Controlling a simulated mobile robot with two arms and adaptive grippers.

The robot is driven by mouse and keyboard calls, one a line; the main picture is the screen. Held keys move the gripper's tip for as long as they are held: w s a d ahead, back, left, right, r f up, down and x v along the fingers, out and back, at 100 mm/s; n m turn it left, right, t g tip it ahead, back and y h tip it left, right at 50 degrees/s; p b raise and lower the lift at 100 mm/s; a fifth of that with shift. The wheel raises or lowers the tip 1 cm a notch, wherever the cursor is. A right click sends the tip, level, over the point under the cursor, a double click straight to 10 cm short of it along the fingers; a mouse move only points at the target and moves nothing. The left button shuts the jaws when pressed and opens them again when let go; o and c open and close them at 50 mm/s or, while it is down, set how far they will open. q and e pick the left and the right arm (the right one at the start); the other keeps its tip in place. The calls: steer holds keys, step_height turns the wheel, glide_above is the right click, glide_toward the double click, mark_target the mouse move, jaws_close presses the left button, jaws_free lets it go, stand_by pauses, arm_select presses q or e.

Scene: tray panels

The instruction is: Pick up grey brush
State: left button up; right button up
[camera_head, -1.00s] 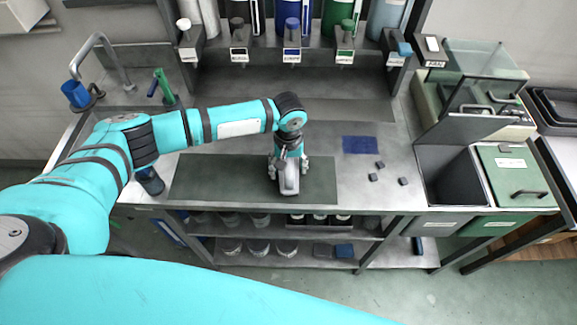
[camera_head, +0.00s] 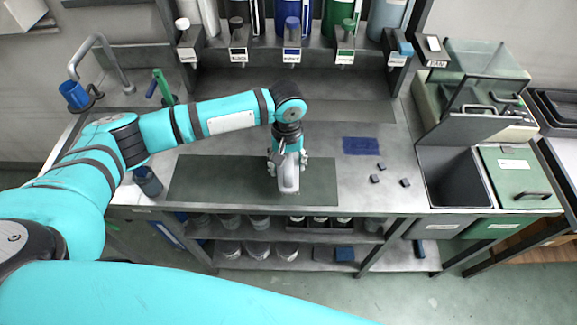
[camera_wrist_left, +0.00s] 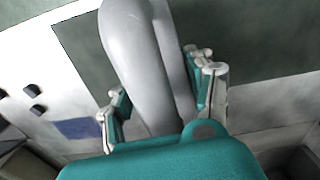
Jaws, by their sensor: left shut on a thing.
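The grey brush (camera_head: 289,178) is a smooth light-grey piece at my left gripper (camera_head: 287,160), over the dark green mat (camera_head: 225,180) on the bench. In the left wrist view the grey brush (camera_wrist_left: 140,55) runs up from between the two fingers of my left gripper (camera_wrist_left: 165,95), which are closed on its sides. Its lower end is hidden by the gripper body. I cannot tell how far it is above the mat. My right gripper is not in view.
A blue patch (camera_head: 361,146) and small dark blocks (camera_head: 377,179) lie right of the mat. A dark cup (camera_head: 148,181) stands at its left. Coloured dispensers (camera_head: 292,27) line the back. An open bin (camera_head: 455,178) and green lid (camera_head: 515,178) are at the right.

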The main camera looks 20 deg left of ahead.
arm_select(q)
steer(key=s+r+b, duration=0.1)
steer(key=s+b, duration=0.1)
steer(key=s, duration=1.3)
steer(key=shift+r, duration=0.1)
